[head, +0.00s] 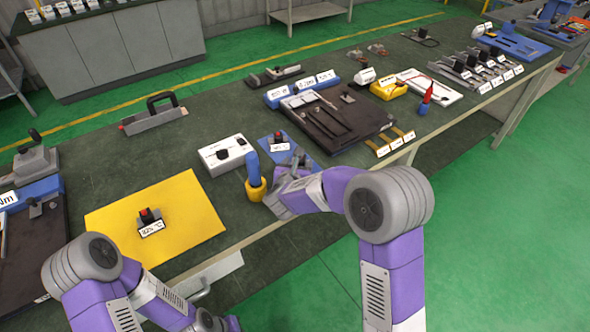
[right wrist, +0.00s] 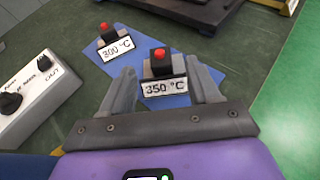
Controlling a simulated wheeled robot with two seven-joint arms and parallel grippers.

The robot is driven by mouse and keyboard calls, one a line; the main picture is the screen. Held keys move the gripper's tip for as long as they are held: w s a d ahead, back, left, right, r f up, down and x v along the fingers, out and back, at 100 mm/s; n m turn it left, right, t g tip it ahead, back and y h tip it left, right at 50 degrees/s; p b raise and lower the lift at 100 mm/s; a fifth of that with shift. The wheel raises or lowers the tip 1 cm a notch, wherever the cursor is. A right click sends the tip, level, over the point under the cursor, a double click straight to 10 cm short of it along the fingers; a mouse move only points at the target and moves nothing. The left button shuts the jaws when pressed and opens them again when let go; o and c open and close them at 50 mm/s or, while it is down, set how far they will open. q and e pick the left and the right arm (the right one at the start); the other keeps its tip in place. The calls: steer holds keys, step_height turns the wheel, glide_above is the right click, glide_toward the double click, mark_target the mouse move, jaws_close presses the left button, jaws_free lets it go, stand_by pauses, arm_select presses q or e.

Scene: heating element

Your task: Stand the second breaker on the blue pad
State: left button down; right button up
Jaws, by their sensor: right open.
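In the right wrist view the pad (right wrist: 119,68) carries a breaker with a red button and a "300 °C" card (right wrist: 115,49); this breaker also shows in the head view (head: 280,138). A second breaker, with a "350 °C" card (right wrist: 164,87), stands upright between the spread fingers of my right gripper (right wrist: 162,82). Blue pad shows around its base. The fingers are open on either side of it. My left arm is at the bottom left; its gripper is out of frame.
A yellow pad (head: 190,195) bears another breaker (head: 150,222). A white box with a knob (head: 226,154) and a blue-handled tool in a yellow cup (head: 256,188) are left of my right gripper. A black plate (head: 360,128) lies behind it.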

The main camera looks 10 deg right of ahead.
steer(key=v, duration=0.5)
steer(key=shift+s+r, duration=0.1)
stand_by(0.3)
